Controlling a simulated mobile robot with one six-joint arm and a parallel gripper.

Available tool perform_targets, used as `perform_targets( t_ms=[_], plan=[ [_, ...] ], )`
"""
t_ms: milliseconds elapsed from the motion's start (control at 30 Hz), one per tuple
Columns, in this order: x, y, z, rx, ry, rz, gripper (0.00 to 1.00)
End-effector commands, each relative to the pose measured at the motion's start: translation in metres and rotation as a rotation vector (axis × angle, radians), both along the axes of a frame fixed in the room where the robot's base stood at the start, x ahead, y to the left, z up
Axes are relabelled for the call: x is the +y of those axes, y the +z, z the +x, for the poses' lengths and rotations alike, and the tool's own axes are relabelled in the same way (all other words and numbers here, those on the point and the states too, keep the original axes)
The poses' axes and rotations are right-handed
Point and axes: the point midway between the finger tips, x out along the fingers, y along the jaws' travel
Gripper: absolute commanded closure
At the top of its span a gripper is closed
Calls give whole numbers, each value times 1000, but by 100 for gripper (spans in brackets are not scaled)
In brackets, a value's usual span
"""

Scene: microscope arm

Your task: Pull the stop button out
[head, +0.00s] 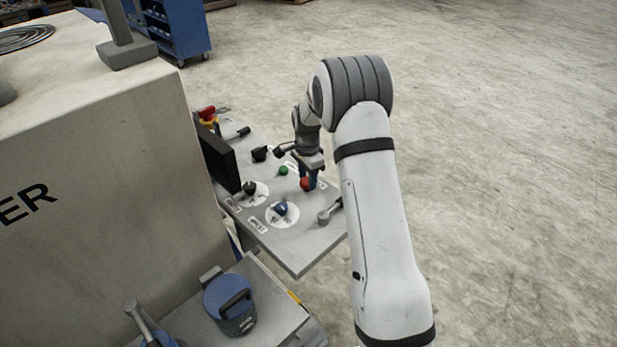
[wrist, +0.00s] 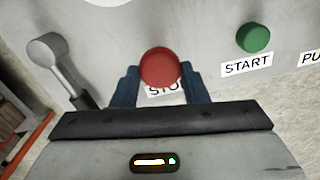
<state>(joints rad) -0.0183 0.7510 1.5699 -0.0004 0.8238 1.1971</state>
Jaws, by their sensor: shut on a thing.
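The red stop button (wrist: 160,67) is a round knob on the grey control panel (head: 300,245), above a white label that is partly hidden and reads "STO". My gripper (wrist: 161,82) is shut on the red button, with one blue finger at each side of it. In the head view the red button (head: 305,184) shows beside the fingers of my gripper (head: 309,181), which comes down from above. The far side of the button is hidden.
A green START button (wrist: 254,38) sits to the right in the wrist view. A lever (wrist: 58,60) stands to the left. Blue (head: 280,208) and black (head: 249,188) knobs sit on the panel in the head view. A dark screen (head: 218,157) stands at the panel's left.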

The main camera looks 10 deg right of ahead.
Motion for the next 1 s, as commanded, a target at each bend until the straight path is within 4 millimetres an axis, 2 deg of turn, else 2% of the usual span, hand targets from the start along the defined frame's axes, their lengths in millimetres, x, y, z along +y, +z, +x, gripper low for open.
perform_targets(
  t_ms=[100, 333, 367, 600, 867, 1000],
  plan=[
    [1, 13, 3, -11, 1, 1, 100],
    [1, 16, 3, -11, 1, 1, 100],
    [2, 16, 3, -11, 1, 1, 58],
    [1, 15, 2, -7, 1, 1, 39],
    [1, 15, 1, -5, 1, 1, 37],
    [1, 27, 3, -9, 1, 1, 37]
  ],
)
